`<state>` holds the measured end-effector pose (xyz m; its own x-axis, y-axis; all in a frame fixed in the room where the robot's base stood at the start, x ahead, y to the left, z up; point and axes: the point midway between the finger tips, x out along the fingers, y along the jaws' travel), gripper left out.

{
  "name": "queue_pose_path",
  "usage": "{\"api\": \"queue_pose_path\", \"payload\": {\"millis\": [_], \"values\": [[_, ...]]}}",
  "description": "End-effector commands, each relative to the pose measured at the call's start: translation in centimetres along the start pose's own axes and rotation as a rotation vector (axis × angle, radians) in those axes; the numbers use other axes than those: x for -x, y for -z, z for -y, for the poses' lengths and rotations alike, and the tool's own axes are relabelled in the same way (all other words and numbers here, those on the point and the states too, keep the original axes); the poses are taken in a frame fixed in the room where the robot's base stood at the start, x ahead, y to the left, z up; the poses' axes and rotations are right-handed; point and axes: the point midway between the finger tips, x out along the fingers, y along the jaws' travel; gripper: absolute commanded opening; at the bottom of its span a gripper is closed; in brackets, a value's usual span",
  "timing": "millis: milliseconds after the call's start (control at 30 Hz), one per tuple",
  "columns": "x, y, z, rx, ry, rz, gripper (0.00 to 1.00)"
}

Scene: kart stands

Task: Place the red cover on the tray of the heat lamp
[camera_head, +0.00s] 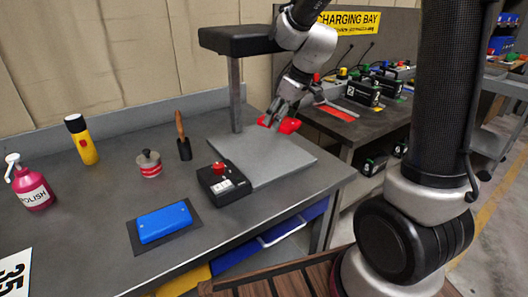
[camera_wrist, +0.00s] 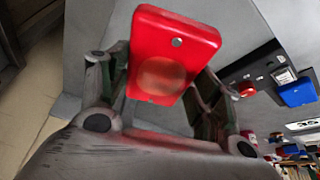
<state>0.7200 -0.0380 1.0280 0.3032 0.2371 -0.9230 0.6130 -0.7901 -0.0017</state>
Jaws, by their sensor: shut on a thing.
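The red cover (camera_head: 289,125) is held between the fingers of my gripper (camera_head: 281,113), above the back right part of the heat lamp's grey tray (camera_head: 262,165). A gap to the tray seems to show, but its height is hard to tell. In the wrist view the cover (camera_wrist: 178,27) is a rounded red block with a small metal stud and a paler round patch, and my gripper (camera_wrist: 160,85) grips it from both sides. The heat lamp's black head (camera_head: 235,40) overhangs the tray on a grey post (camera_head: 236,95).
A black control box (camera_head: 222,185) with a red knob adjoins the tray's left edge. A blue case (camera_head: 163,222) lies on a dark mat nearby.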

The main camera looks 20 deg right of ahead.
Motion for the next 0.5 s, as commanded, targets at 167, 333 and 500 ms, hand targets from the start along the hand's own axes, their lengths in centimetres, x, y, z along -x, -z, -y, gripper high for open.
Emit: {"api": "queue_pose_path", "payload": {"millis": [167, 333, 500], "values": [[-2.2, -0.8, 0.7, 0.046, 0.021, 0.006, 0.36], [-4.8, -1.8, 0.6, 0.044, 0.019, 0.004, 0.36], [-6.6, -2.6, 0.6, 0.043, 0.018, 0.005, 0.36]]}}
